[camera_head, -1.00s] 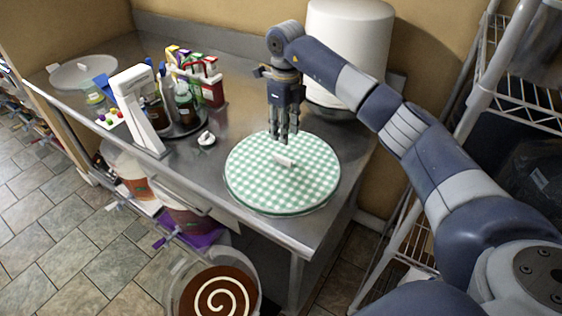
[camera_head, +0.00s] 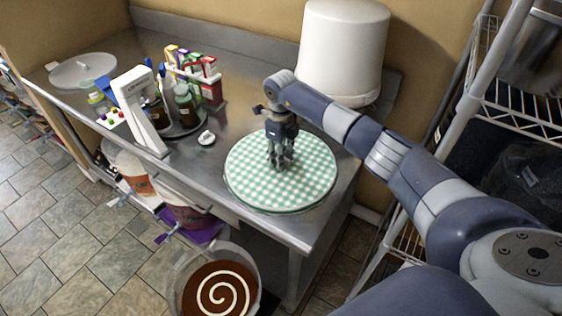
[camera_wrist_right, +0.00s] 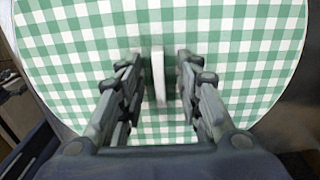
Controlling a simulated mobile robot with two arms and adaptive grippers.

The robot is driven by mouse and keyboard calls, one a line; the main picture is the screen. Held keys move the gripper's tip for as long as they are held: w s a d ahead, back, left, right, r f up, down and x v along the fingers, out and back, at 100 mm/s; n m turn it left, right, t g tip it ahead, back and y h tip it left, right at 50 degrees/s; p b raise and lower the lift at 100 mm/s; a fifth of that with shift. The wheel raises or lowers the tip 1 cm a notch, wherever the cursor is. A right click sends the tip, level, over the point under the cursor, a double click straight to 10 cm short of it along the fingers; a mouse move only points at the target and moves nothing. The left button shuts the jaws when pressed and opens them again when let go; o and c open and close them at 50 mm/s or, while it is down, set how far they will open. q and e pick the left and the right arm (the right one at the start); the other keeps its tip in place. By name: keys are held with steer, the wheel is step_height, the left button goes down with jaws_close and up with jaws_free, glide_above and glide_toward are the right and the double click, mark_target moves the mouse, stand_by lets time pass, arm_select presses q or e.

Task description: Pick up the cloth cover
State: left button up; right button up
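The cloth cover (camera_head: 302,187) is a round, green-and-white checked disc lying flat on the metal counter. In the right wrist view the cloth cover (camera_wrist_right: 75,50) fills most of the picture, with a narrow white handle (camera_wrist_right: 158,76) standing at its middle. My right gripper (camera_head: 280,166) points down over the middle of the cover. In the right wrist view its fingers (camera_wrist_right: 158,78) stand apart on either side of the handle, with gaps showing on both sides. In the head view the fingers hide the handle. My left gripper is in neither view.
A white cylindrical container (camera_head: 343,50) stands behind the cover. A turntable of bottles (camera_head: 185,118), a white stand (camera_head: 139,108) and a small white knobbed item (camera_head: 206,138) are to the left. A bucket with a brown and white spiral (camera_head: 218,290) stands below the counter's front edge. A wire shelf (camera_head: 525,115) is at right.

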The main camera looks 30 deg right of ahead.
steer(key=shift+c, duration=0.6)
jaws_close()
steer(key=shift+r, duration=0.1)
